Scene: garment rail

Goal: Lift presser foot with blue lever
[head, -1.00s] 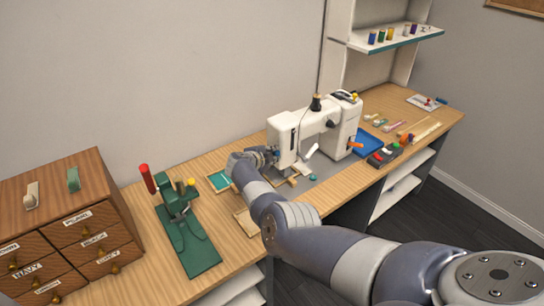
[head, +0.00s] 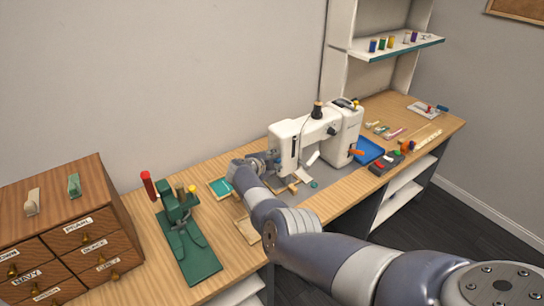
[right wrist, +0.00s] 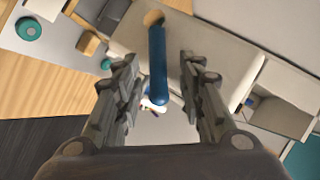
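The white sewing machine (head: 343,122) stands on the table in the head view, its needle end facing left. My right gripper (head: 276,160) is at the left side of that end, and the arm hides part of the area there. In the right wrist view the blue lever (right wrist: 158,62) extends from the white machine body (right wrist: 215,45) between the two fingers of my right gripper (right wrist: 160,70). The fingers are open, with a visible gap on each side of the lever. The presser foot cannot be made out. My left gripper is not in view.
A green press (head: 185,230) and a wooden drawer cabinet (head: 85,210) stand to the left. A teal-filled tray (head: 219,187) lies near my wrist. A blue tray (head: 369,150) and small tools lie right of the machine. A shelf (head: 395,46) with spools is behind.

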